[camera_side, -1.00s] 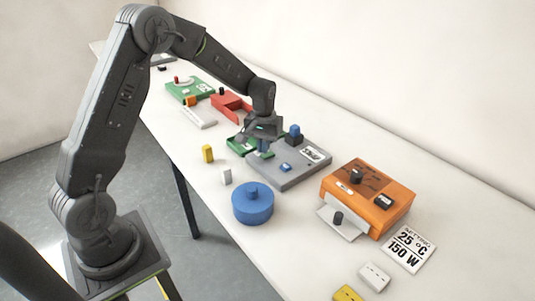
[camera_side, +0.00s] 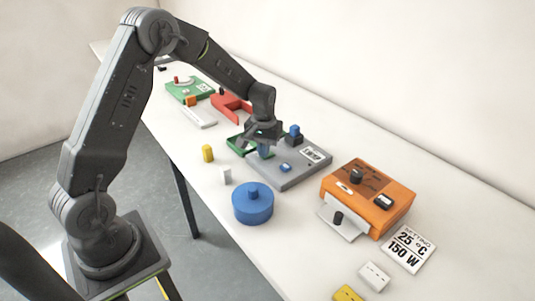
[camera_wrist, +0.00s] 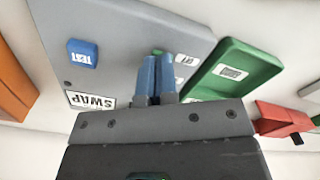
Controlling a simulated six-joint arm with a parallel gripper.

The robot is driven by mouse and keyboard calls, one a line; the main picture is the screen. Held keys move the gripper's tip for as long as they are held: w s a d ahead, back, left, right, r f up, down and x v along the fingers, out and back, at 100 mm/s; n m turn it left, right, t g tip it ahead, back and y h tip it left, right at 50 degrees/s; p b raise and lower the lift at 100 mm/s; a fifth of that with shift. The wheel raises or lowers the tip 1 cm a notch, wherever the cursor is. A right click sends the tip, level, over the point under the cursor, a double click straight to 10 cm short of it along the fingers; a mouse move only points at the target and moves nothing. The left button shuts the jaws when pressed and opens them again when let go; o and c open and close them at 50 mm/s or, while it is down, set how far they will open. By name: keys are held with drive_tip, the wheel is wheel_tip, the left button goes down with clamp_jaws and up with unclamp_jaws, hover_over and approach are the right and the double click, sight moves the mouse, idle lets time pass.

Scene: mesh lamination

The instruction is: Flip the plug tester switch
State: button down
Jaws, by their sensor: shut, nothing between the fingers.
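The plug tester looks to be the grey plate (camera_side: 303,172) in the middle of the table, with a blue TEST button (camera_wrist: 83,52) and a white SWAP label (camera_wrist: 91,100). A black block with a blue top (camera_side: 294,135) stands at its back edge; I cannot tell whether this is the switch. My gripper (camera_side: 264,152) is above the left end of the plate, fingers pointing down. In the wrist view its two blue fingers (camera_wrist: 155,76) are together and empty. A small green spot shows just beyond their tips, beside a small white label (camera_wrist: 184,59). Contact cannot be told.
A green tray (camera_wrist: 253,57) adjoins the plate. A blue round pot (camera_side: 252,205), a white block (camera_side: 225,175) and a yellow block (camera_side: 208,153) stand in front. An orange box (camera_side: 345,188) is at right. Red (camera_side: 230,105) and green (camera_side: 180,92) fixtures lie farther back.

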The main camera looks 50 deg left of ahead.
drive_tip(key=shift+f, duration=0.25)
drive_tip(key=shift+r, duration=3.55)
